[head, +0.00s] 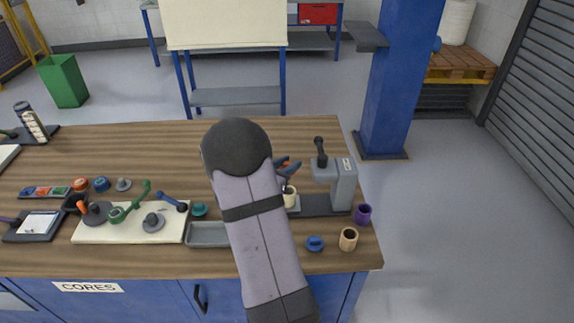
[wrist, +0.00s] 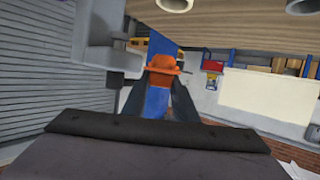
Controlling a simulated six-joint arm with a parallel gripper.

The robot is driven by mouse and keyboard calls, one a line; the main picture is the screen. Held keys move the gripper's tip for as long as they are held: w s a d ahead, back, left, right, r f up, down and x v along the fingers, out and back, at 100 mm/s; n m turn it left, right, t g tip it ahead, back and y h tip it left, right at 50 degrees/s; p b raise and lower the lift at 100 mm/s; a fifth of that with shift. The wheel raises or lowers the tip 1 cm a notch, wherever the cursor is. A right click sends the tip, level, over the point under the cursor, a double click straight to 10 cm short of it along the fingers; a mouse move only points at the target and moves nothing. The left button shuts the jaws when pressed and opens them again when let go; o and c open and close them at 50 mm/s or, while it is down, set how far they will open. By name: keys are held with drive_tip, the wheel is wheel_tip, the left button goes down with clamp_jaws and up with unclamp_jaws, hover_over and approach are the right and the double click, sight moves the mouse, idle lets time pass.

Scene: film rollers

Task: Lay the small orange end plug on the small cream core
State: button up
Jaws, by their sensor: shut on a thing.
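My gripper (head: 287,166) is shut on the orange end plug (wrist: 163,66), which sits between the fingertips in the wrist view. In the head view only a little orange shows between the dark blue fingers. The cream core (head: 290,198) stands on the grey base by the press, just below my gripper in the head view. My arm hides part of the area to its left. The plug appears above the core and apart from it; the exact gap is hard to tell.
A grey press (head: 342,184) with a black handle stands close right of my gripper. A purple cup (head: 363,214), a tan core (head: 348,239) and a blue plug (head: 315,243) lie near the right front edge. A grey tray (head: 207,235) sits left of my arm.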

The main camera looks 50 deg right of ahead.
drive_tip(key=shift+f+b, duration=2.7)
drive_tip(key=shift+f, duration=0.3)
drive_tip(key=shift+f+b, duration=0.55)
drive_tip(key=shift+f, duration=0.3)
drive_tip(key=shift+f+p, duration=0.15)
drive_tip(key=shift+p, duration=0.15)
drive_tip(key=o, duration=1.6)
drive_tip(key=shift+c, duration=0.2)
drive_tip(key=shift+r+p, duration=3.35)
drive_tip(key=shift+r, duration=0.2)
